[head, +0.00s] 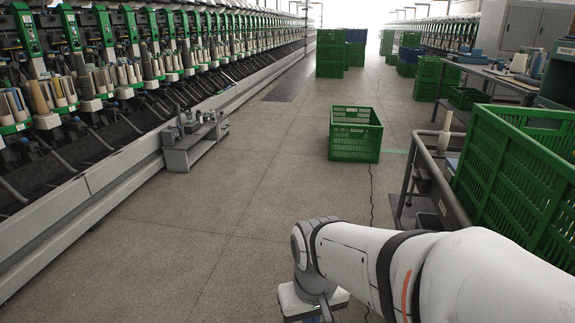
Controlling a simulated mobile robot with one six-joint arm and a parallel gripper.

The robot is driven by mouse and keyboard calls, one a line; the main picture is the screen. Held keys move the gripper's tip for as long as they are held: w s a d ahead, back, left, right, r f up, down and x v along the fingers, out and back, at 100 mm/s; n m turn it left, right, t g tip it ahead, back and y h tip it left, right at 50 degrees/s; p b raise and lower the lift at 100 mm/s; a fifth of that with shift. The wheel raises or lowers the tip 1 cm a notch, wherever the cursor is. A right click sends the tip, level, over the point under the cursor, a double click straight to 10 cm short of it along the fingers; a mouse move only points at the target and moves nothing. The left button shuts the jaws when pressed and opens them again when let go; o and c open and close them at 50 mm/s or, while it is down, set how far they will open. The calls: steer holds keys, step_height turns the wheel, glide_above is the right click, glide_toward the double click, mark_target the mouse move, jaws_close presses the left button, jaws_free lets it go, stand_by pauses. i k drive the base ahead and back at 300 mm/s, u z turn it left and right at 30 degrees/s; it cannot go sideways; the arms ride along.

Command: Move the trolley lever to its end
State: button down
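A low grey trolley-like unit (194,144) stands on the floor against the left machine's base rail. Small upright parts (187,121) stick up from its top; they are too small to tell whether one is a lever. At the right, a metal-framed cart (441,187) with a dark tubular rail stands beside a large green crate. I cannot make out a lever on it for certain. My white arm reaches in from the lower right and bends down at the bottom middle. My gripper is not visible; the arm's end runs out of the bottom edge.
A long winding machine (120,150) with rows of yarn cones lines the left. A green crate (354,153) stands mid-aisle, with stacked crates (331,58) farther back. A large green crate (520,165) and a table (505,78) fill the right.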

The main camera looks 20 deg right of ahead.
mark_target(408, 204)
steer(key=z, duration=0.4)
steer(key=i, duration=1.9)
steer(key=z, duration=0.65)
steer(key=k, duration=0.85)
steer(key=z, duration=0.2)
steer(key=i, duration=0.9)
steer(key=u, duration=0.1)
